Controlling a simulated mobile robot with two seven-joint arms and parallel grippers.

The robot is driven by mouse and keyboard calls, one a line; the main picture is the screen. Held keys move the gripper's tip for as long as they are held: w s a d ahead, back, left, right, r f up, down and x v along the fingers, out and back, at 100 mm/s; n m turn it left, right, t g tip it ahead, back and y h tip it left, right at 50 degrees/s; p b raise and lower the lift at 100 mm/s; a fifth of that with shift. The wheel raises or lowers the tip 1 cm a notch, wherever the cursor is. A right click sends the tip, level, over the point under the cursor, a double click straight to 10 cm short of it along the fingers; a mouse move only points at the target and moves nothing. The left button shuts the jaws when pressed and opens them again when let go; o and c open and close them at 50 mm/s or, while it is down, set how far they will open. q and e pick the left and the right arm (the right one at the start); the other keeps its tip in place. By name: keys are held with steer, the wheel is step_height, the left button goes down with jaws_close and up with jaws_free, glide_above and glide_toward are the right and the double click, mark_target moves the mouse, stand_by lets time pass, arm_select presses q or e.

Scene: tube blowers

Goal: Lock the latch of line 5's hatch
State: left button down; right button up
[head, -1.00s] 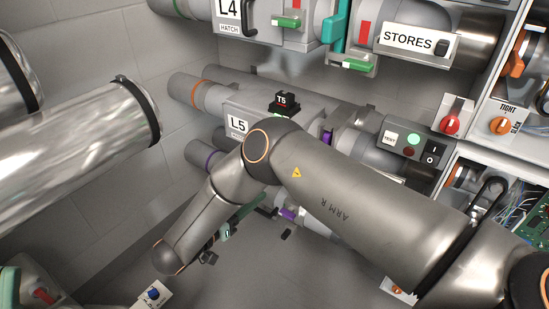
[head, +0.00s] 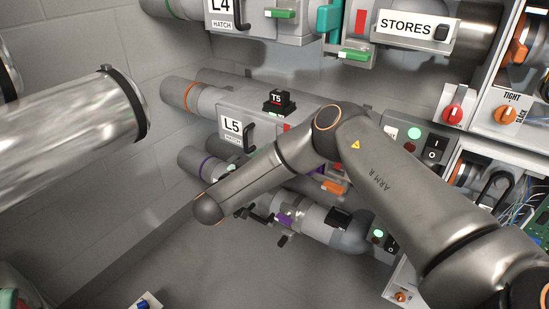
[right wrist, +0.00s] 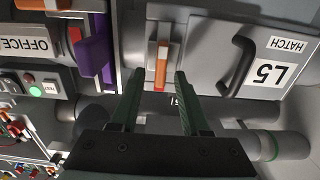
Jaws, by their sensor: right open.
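Line 5's hatch (head: 205,101) carries an L5 label (head: 232,126) and a black handle (head: 249,134) in the head view. In the right wrist view the hatch (right wrist: 215,55) appears upside down, with its handle (right wrist: 236,66). Beside it is an orange latch (right wrist: 161,65), lying lengthwise up the picture. My right gripper (right wrist: 158,76) has its two green fingers apart, one on each side of the latch's near end in the picture. I cannot tell whether they touch it. My right arm hides the latch area in the head view. My left gripper is not in view.
A purple lever (right wrist: 95,52) stands close beside the latch, towards the OFFICE label (right wrist: 27,41). A black T5 box (head: 276,102) sits on top of line 5. Line 4 (head: 306,22) runs above, and another pipe with purple parts (head: 285,218) runs below.

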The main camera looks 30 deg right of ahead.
steer(key=shift+w+d, duration=0.15)
steer(key=shift+d, duration=0.25)
jaws_close()
stand_by(0.4)
